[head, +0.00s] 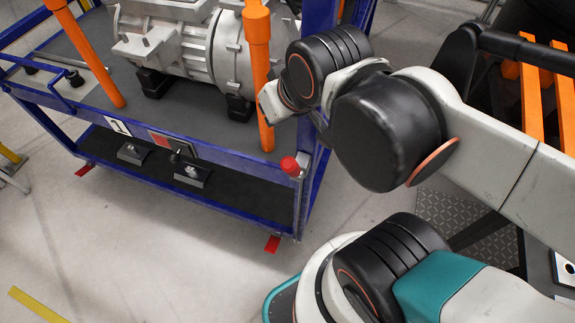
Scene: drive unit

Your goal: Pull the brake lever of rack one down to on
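A blue rack (230,165) stands at the upper left, carrying a grey metal drive unit (185,45) on its dark top deck. A red knob (290,166) on a light mount sits at the rack's near right corner post and looks like the brake lever. Its on or off setting cannot be read from here. My arm reaches in from the right, and its wrist joints are above and to the right of the red knob, apart from it in the picture. My gripper's fingers do not show, so its opening is hidden.
Orange posts (258,75) rise from the rack's deck. Two small brackets sit on the lower shelf. Orange bars (535,95) stand at the far right. Grey floor (130,260) in front is clear.

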